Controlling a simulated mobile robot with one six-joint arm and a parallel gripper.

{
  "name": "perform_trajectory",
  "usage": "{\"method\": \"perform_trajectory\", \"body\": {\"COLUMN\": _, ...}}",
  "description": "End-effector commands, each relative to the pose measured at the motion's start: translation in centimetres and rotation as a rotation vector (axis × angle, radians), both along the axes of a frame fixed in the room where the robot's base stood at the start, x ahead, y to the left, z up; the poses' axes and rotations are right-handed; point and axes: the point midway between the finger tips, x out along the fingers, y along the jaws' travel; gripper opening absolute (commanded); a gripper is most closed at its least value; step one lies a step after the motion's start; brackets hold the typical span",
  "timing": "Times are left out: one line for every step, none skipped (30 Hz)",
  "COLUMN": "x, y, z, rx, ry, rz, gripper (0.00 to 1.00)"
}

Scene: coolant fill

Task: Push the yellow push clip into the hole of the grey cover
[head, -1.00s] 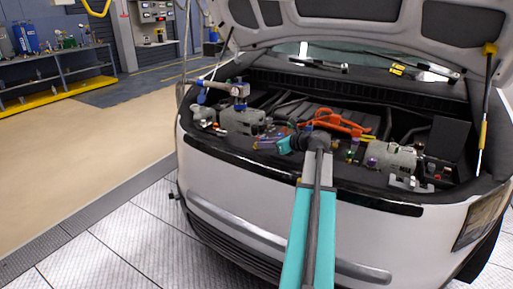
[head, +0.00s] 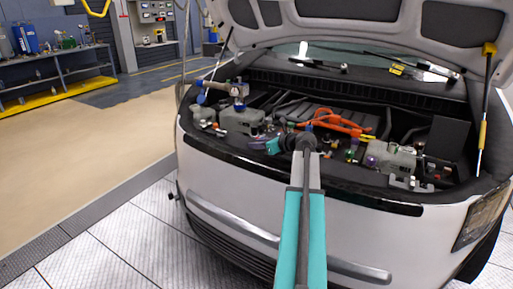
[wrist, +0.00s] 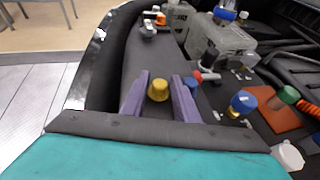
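The yellow push clip (wrist: 158,89) shows in the wrist view as a small rounded yellow piece between the two purple fingers of my gripper (wrist: 160,84). The fingers look closed against its sides. In the head view my gripper (head: 260,146) is small, above the front of the open engine bay, and the clip cannot be made out there. A dark grey cover panel (wrist: 165,55) runs along the bay's front edge, beyond the fingers in the wrist view. I cannot make out its hole. Whether the clip touches the panel cannot be told.
Grey housings (head: 242,121) stand behind my gripper and to the right (head: 392,158). Orange cables (head: 340,121) lie in the middle of the bay. A blue cap (wrist: 243,102) and a green cap (wrist: 288,95) are right of the fingers. The raised hood (head: 370,20) is overhead.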

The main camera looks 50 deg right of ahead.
Motion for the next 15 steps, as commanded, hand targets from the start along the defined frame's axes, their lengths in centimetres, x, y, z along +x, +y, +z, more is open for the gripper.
{"method": "perform_trajectory", "body": {"x": 0.45, "y": -0.06, "z": -0.17, "rx": 0.0, "ry": 0.0, "rz": 0.0, "gripper": 0.28}}
{"method": "perform_trajectory", "body": {"x": 0.59, "y": -0.04, "z": -0.21, "rx": 0.0, "ry": 0.0, "rz": 0.0, "gripper": 0.28}}
{"method": "perform_trajectory", "body": {"x": 0.72, "y": -0.01, "z": -0.27, "rx": 0.0, "ry": 0.0, "rz": 0.0, "gripper": 0.28}}
{"method": "perform_trajectory", "body": {"x": 0.78, "y": 0.0, "z": -0.29, "rx": 0.0, "ry": 0.0, "rz": 0.0, "gripper": 0.28}}
{"method": "perform_trajectory", "body": {"x": 0.81, "y": 0.01, "z": -0.29, "rx": 0.0, "ry": 0.0, "rz": 0.0, "gripper": 0.28}}
{"method": "perform_trajectory", "body": {"x": 0.81, "y": 0.03, "z": -0.29, "rx": 0.0, "ry": 0.0, "rz": 0.0, "gripper": 0.28}}
{"method": "perform_trajectory", "body": {"x": 0.8, "y": 0.04, "z": -0.3, "rx": 0.0, "ry": 0.0, "rz": 0.0, "gripper": 0.28}}
{"method": "perform_trajectory", "body": {"x": 0.79, "y": 0.04, "z": -0.29, "rx": 0.0, "ry": 0.0, "rz": 0.0, "gripper": 0.28}}
{"method": "perform_trajectory", "body": {"x": 0.78, "y": 0.04, "z": -0.29, "rx": 0.0, "ry": 0.0, "rz": 0.0, "gripper": 0.28}}
{"method": "perform_trajectory", "body": {"x": 0.78, "y": 0.04, "z": -0.29, "rx": 0.0, "ry": 0.0, "rz": 0.0, "gripper": 0.28}}
{"method": "perform_trajectory", "body": {"x": 0.78, "y": 0.05, "z": -0.28, "rx": 0.0, "ry": 0.0, "rz": 0.0, "gripper": 0.28}}
{"method": "perform_trajectory", "body": {"x": 0.78, "y": 0.05, "z": -0.28, "rx": 0.0, "ry": 0.0, "rz": 0.0, "gripper": 0.28}}
{"method": "perform_trajectory", "body": {"x": 0.78, "y": 0.05, "z": -0.28, "rx": 0.0, "ry": 0.0, "rz": 0.0, "gripper": 0.28}}
{"method": "perform_trajectory", "body": {"x": 0.78, "y": 0.05, "z": -0.28, "rx": 0.0, "ry": 0.0, "rz": 0.0, "gripper": 0.28}}
{"method": "perform_trajectory", "body": {"x": 0.78, "y": 0.05, "z": -0.28, "rx": 0.0, "ry": 0.0, "rz": 0.0, "gripper": 0.28}}
